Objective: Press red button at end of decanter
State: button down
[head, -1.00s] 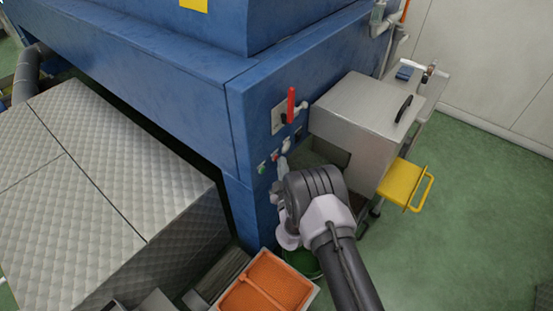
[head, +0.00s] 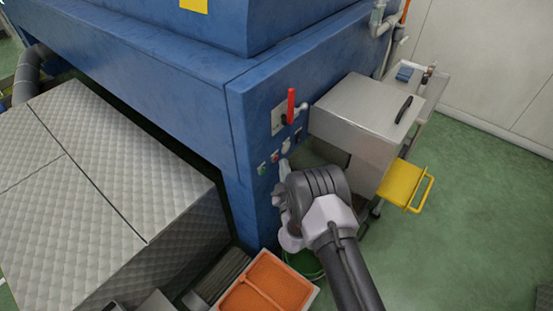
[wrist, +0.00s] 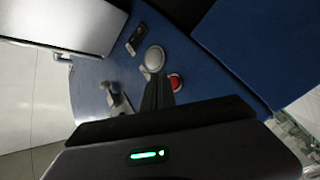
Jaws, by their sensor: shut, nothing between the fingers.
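The red button (head: 275,157) sits on the end face of the blue decanter housing (head: 245,130), between a green button and a pale round one. In the wrist view the red button (wrist: 175,83) is round with a light rim, just right of my fingertips and partly hidden by them. My gripper (head: 284,168) is shut and empty, pointing at the panel just below and right of the red button in the head view. In the wrist view my gripper (wrist: 157,76) lies between the pale disc and the red button. I cannot tell whether it touches the panel.
The green button (head: 262,169), pale round button (head: 286,146), dark switch (head: 298,134) and red-handled lever (head: 291,106) share the panel. A steel box (head: 365,115) stands close on the right. An orange-filled crate (head: 262,290) is below. Green floor is open at right.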

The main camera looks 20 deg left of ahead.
jog(key=shift+d, duration=0.2)
jog(key=d, duration=0.1)
jog(key=s+d+p, duration=0.1)
jog(key=d, duration=0.2)
jog(key=shift+s+d, duration=0.3)
jog(key=shift+s, duration=0.1)
dwell(0.7)
